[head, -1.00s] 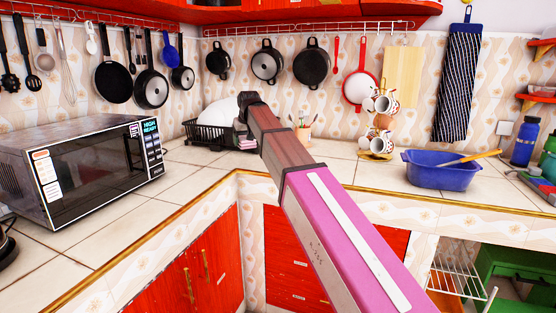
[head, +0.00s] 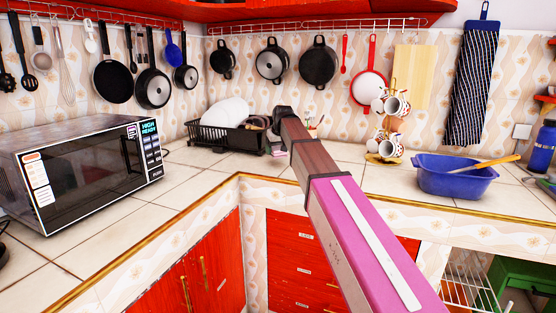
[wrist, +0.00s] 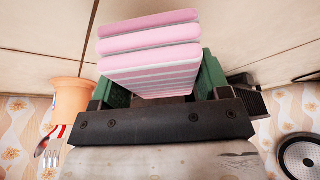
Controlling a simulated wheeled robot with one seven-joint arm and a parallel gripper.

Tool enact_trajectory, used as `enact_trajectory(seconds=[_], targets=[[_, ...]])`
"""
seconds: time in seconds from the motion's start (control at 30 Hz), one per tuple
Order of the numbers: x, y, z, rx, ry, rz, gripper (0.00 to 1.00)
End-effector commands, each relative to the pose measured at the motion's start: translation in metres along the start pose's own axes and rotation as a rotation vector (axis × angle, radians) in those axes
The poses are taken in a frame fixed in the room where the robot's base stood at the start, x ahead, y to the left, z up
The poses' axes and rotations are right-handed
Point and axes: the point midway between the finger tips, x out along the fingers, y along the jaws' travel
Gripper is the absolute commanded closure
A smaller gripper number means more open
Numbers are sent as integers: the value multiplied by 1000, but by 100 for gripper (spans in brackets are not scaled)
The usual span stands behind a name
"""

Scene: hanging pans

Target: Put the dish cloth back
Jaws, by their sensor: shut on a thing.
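The dish cloth (wrist: 150,45) is a folded pink and white striped stack in the wrist view. My gripper (wrist: 160,80) is shut on it, with a green finger on each side of the stack. The cloth's far end points toward the top of the wrist view, above pale tiles. In the head view, my arm reaches to the back corner of the counter, beside the dish rack. There my arm hides most of the gripper and the cloth, and I cannot tell whether the cloth touches the counter.
A black dish rack (head: 225,138) with white plates stands left of my arm's end. An orange utensil pot (wrist: 72,98) is close beside my gripper. A mug tree (head: 385,140) and blue basin (head: 455,176) stand to the right; a microwave (head: 85,165) stands left. Pans hang behind.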

Motion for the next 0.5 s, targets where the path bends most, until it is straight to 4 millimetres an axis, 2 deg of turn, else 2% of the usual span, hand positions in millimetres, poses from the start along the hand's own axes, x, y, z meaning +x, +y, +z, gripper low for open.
enact_trajectory(seconds=[0.23,0.5], targets=[[12,8,4,0,-2,-1,53],[41,7,17,0,-1,0,53]])
